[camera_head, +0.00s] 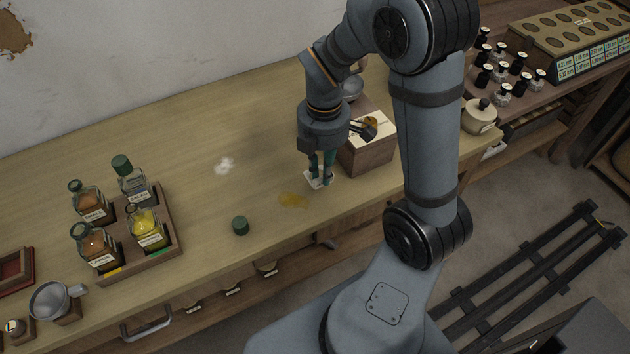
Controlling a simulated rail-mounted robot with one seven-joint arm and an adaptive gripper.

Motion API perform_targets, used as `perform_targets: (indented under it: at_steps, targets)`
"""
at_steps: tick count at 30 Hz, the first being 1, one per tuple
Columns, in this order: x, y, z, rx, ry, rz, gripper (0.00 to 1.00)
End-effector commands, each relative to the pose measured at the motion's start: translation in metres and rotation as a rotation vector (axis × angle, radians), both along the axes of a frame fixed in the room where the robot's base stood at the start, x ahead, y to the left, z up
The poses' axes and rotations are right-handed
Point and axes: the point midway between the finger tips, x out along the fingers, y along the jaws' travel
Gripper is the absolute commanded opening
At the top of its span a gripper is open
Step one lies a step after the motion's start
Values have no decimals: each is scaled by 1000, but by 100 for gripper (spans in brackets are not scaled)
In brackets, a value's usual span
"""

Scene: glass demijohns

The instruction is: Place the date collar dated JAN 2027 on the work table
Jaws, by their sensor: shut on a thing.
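My gripper (319,177) points down over the front right part of the wooden work table (240,130). It is shut on a small white collar (313,183), which sticks out beside the fingertips at table level or just above it. I cannot tell whether the collar touches the wood. Any date on it is too small to read, and the fingers hide part of it.
A wooden box (368,155) stands close right of my gripper. A yellow spill (292,200), dark green cap (240,226) and white powder (224,165) lie left. A bottle tray (168,245) and metal funnel (52,300) are farther left. The table's back middle is clear.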

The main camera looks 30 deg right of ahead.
Motion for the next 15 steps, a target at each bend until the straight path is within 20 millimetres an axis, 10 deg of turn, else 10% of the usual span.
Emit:
perform_targets:
  at_steps: [15]
  targets:
    - [16,9,-49,0,3,-2,0]
